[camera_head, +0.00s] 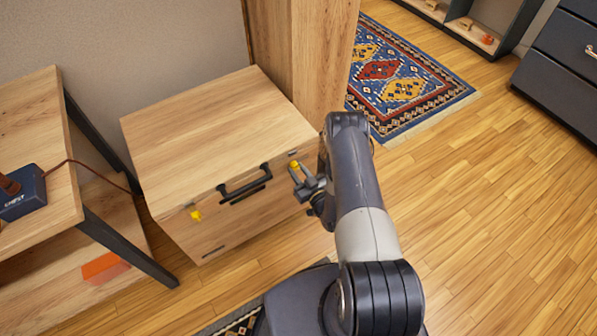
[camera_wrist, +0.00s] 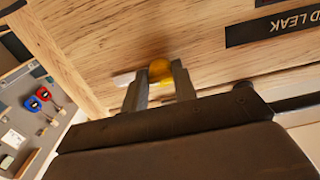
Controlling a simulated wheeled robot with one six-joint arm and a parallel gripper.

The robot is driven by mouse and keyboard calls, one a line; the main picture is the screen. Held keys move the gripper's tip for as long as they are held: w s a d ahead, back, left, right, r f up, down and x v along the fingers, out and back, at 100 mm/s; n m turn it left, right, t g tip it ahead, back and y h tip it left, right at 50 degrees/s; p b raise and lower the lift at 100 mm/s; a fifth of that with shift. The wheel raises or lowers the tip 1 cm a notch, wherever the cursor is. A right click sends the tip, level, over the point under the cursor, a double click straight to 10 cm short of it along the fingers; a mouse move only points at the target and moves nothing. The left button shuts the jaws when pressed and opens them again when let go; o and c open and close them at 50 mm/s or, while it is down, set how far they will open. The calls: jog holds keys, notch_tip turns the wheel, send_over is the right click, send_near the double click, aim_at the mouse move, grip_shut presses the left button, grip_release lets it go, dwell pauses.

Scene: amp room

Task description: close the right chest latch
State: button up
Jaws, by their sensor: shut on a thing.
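The wooden chest (camera_head: 215,125) stands on the floor with its lid down and a black handle (camera_head: 245,184) on its front. The yellow right latch (camera_head: 294,164) is near the front's right end. It also shows as a yellow piece in the wrist view (camera_wrist: 160,70). My gripper (camera_head: 300,178) is at the right latch. In the wrist view, its two fingers (camera_wrist: 158,88) are shut on the yellow piece, partly hiding it. The yellow left latch (camera_head: 195,213) is at the front's left end. I cannot tell how the right latch is seated.
A wooden table (camera_head: 35,130) with a dark metal frame stands left of the chest, holding a blue box (camera_head: 22,205) with a cable. An orange thing (camera_head: 103,267) lies below. A wooden panel (camera_head: 320,55) rises behind the chest. The floor right of my arm is clear.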

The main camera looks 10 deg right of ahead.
jog(key=shift+f+n, duration=0.1)
jog(key=shift+n, duration=0.2)
jog(key=n+b, duration=0.7)
jog(key=n, duration=0.2)
jog(key=shift+d+f+b, duration=0.1)
jog(key=shift+d+b, duration=0.05)
jog(key=shift+b, duration=0.15)
jog(key=n+b, duration=0.8)
jog(key=shift+r, duration=0.25)
jog(key=shift+r+n, duration=0.1)
jog(key=shift+n, duration=0.2)
jog(key=o, duration=1)
jog(key=shift+d, duration=0.1)
